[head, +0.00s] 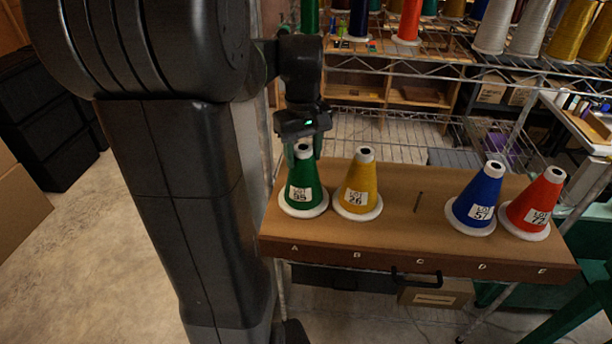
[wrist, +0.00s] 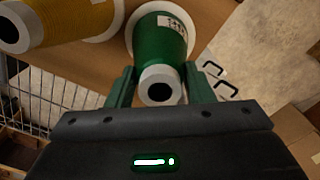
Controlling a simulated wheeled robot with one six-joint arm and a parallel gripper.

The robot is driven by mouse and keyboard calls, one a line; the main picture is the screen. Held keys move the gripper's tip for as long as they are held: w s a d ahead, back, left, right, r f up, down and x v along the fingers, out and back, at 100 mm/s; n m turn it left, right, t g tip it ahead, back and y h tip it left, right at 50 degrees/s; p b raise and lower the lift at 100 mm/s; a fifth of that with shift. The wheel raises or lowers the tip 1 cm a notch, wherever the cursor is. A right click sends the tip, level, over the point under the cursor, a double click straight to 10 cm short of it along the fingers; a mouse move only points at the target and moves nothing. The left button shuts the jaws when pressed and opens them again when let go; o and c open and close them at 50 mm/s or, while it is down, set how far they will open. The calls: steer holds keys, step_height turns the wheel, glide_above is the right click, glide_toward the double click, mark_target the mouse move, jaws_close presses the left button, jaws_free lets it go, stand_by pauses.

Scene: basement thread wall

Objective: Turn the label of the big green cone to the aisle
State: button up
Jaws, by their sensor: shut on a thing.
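The big green cone (head: 303,185) stands upright on the brown board at the spot marked A, at the left end. Its white label, reading LOT with a number that looks like 95, faces the head camera, a little left of the cone's middle. My gripper (head: 304,150) is at the cone's top from above, shut on its narrow upper part. In the wrist view the green cone (wrist: 160,45) lies between the two green fingers (wrist: 160,88), its white tip toward the palm. Part of the label shows at the cone's far side there.
A yellow cone (head: 360,187) stands close to the right at B. Position C holds a bare peg (head: 418,202). A blue cone (head: 478,200) and a red cone (head: 535,205) stand at D and E. Wire shelves with more cones rise behind the board (head: 400,240).

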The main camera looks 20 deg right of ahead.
steer(key=shift+n, duration=0.4)
steer(key=shift+f, duration=0.2)
stand_by(0.3)
steer(key=o, duration=1)
step_height(320, 180, up, 14)
steer(key=shift+f+b, duration=0.1)
steer(key=shift+b, duration=0.45)
